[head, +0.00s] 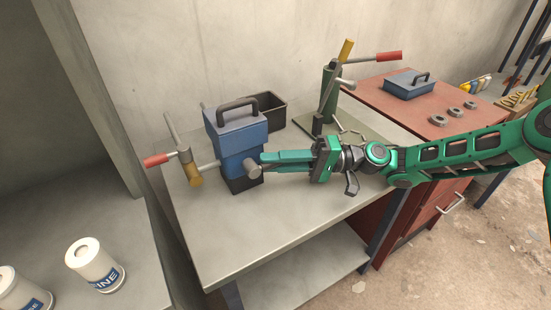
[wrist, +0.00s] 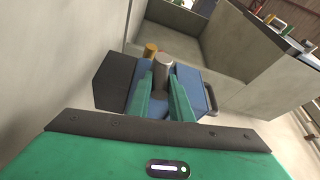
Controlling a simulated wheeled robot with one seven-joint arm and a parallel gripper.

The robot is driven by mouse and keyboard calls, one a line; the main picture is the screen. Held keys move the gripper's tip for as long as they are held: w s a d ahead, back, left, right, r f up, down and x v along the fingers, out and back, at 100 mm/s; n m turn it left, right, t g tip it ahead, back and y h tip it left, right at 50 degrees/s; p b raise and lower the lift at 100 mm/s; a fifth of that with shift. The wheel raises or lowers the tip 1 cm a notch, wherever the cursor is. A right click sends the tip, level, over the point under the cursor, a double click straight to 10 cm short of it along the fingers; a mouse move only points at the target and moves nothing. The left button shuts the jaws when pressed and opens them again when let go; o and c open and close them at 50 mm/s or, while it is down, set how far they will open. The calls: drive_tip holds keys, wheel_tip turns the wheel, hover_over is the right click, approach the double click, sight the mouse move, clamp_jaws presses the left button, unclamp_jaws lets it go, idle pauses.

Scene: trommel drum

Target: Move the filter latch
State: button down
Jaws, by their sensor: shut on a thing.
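A blue box-shaped unit (head: 238,137) with a black handle on top and a dark base stands on the grey bench. A short grey cylindrical peg (head: 252,171) sticks out from its front; it also shows in the wrist view (wrist: 164,65). I cannot tell for sure which part is the filter latch; the peg may be it. My gripper (head: 262,161) reaches in from the right, and its green fingers are shut on the grey peg. In the wrist view the fingertips (wrist: 162,82) lie on both sides of the peg, which partly hides the blue unit behind.
A lever with a red grip (head: 156,160) stands left of the unit. A dark open bin (head: 268,111) is behind it. A green stand (head: 329,85) with a red-tipped lever is behind my gripper. The bench front (head: 270,225) is clear. White canisters (head: 95,264) stand lower left.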

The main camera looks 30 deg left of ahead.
drive_tip(key=shift+w+f, duration=0.25)
drive_tip(key=shift+w, duration=0.1)
drive_tip(key=c, duration=1.6)
unclamp_jaws()
drive_tip(key=shift+c, duration=0.2)
drive_tip(key=shift+s+r, duration=0.1)
drive_tip(key=shift+s, duration=0.05)
drive_tip(key=shift+d, duration=0.1)
drive_tip(key=v, duration=1.1)
